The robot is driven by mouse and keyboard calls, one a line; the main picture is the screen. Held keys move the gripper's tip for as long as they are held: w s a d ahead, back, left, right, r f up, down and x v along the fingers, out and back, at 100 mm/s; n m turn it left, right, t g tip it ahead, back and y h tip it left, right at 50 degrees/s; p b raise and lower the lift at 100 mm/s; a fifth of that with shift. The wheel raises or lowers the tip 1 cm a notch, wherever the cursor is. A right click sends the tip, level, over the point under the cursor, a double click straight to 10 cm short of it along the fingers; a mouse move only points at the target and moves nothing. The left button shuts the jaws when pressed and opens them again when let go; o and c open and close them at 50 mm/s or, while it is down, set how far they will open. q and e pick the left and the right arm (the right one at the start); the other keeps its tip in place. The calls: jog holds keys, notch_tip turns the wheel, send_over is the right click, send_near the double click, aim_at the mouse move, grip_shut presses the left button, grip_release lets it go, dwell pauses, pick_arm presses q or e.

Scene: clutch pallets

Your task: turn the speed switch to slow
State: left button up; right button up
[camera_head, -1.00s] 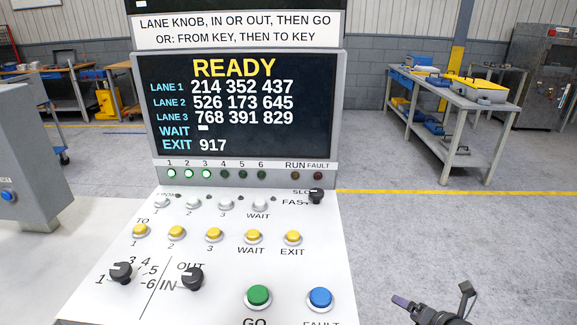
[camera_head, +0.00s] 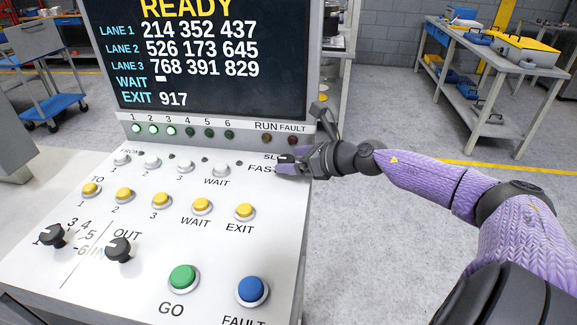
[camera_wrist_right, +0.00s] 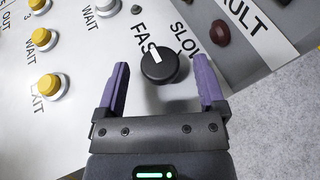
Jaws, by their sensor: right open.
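The speed switch is a round black knob with a white pointer line, seen in the right wrist view (camera_wrist_right: 160,64) between the words FAST and SLOW. Its pointer line is on the side toward the FAST label (camera_wrist_right: 143,42); the SLOW label (camera_wrist_right: 185,40) is to the right. My right gripper (camera_wrist_right: 164,82) is open, its purple fingers one on each side of the knob, apart from it. In the head view my right gripper (camera_head: 290,158) is at the panel's upper right corner and largely hides the switch. My left gripper is not in view.
The sloped white panel also bears a FROM row and a yellow TO row of buttons, two black knobs (camera_head: 118,249), a green GO button (camera_head: 183,278) and a blue FAULT button (camera_head: 252,290). The screen (camera_head: 215,60) reads READY. A dark red lamp (camera_wrist_right: 221,32) is near the right finger.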

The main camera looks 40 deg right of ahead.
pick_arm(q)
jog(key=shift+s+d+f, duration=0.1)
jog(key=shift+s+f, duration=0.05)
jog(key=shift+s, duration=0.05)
pick_arm(e)
jog(key=shift+w+a+f, duration=0.15)
jog(key=shift+w+a, duration=0.05)
jog(key=shift+w, duration=0.3)
jog(key=shift+c, duration=0.2)
